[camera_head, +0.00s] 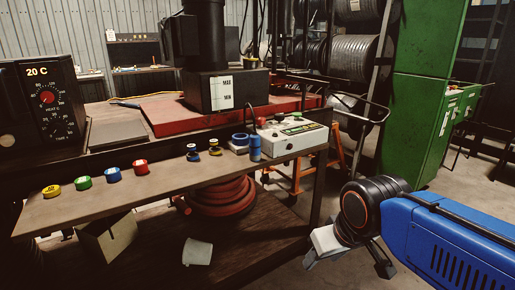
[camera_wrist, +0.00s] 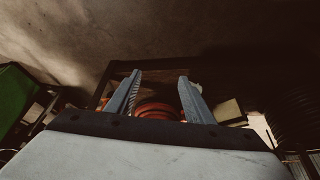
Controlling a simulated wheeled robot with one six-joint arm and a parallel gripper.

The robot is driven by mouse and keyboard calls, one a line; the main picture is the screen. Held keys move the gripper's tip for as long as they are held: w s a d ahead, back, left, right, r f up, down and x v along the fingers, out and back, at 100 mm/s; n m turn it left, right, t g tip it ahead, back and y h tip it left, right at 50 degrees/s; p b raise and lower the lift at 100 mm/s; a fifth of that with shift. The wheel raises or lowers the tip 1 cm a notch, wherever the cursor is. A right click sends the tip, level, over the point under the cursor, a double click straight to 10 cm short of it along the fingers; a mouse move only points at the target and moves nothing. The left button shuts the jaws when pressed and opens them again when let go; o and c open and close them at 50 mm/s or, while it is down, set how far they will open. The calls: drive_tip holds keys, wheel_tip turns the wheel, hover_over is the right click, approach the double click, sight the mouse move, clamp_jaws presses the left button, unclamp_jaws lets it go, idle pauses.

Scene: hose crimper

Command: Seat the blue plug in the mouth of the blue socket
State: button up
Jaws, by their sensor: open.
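Several blue pieces lie on the narrow wooden shelf (camera_head: 160,188) in the head view. A short blue disc (camera_head: 113,174) sits in a row of coloured discs. A blue ring (camera_head: 240,140) lies at the right end, with an upright blue cylinder (camera_head: 255,148) beside it. I cannot tell for certain which is the plug and which is the socket. My gripper (camera_head: 350,260) is at the lower right, off the shelf and apart from all these pieces. In the wrist view, its two fingers (camera_wrist: 159,80) are spread with nothing between them. No blue piece can be made out there.
Yellow (camera_head: 51,191), green (camera_head: 84,183) and red (camera_head: 141,167) discs share the shelf, with two small dark-topped pieces (camera_head: 204,150). A grey control box (camera_head: 293,138) borders the right end.

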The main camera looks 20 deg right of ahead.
drive_tip(key=shift+o, duration=0.3)
wheel_tip(320, 180, up, 36)
drive_tip(key=m+g, duration=0.5)
drive_tip(key=m, duration=0.8)
hover_over(255, 135)
drive_tip(key=w+d, duration=0.1)
wheel_tip(255, 135, down, 12)
drive_tip(key=shift+r, duration=0.15)
drive_tip(key=shift+a+f, duration=0.2)
drive_tip(key=shift+f, duration=1.15)
drive_tip(key=shift+a+f, duration=0.15)
drive_tip(key=shift+f, duration=1.15)
drive_tip(key=c, duration=1.2)
